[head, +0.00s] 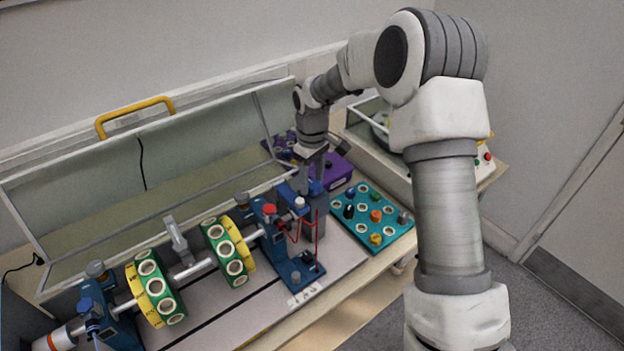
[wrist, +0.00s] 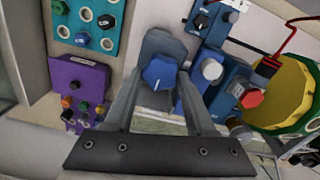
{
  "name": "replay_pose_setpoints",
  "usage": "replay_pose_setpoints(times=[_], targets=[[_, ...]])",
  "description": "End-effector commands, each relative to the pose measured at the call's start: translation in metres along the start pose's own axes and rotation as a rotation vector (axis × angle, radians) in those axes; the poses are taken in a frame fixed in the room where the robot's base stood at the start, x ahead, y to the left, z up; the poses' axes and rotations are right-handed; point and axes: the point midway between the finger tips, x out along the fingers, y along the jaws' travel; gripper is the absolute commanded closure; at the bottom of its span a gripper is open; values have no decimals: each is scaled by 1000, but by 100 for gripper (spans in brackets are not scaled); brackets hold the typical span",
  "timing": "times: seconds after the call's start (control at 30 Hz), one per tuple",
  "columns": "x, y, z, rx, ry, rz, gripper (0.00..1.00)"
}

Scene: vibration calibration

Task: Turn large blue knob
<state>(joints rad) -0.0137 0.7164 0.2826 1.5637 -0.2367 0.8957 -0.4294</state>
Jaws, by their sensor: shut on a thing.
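The large blue knob (wrist: 159,73) sits on a grey-blue housing (wrist: 163,44) in the wrist view. My gripper (wrist: 158,80) has one finger on each side of the knob and is shut on it. In the head view my gripper (head: 309,172) points down at the housing (head: 316,210) at the right end of the shaft rig.
The rig (head: 190,268) with green and yellow discs lies left. A red knob (wrist: 251,98) and a white knob (wrist: 212,69) stand close right of my gripper. A teal board (head: 372,218) and purple box (head: 335,170) are nearby. A raised clear cover (head: 100,200) stands behind.

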Motion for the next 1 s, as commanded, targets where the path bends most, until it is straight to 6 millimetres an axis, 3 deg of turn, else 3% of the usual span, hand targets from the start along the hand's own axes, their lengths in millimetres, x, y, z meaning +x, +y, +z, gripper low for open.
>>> replay_pose_setpoints(times=[0.27,1.0], targets=[[1,1,-1,179,2,2,100],[-1,4,1,879,3,2,100]])
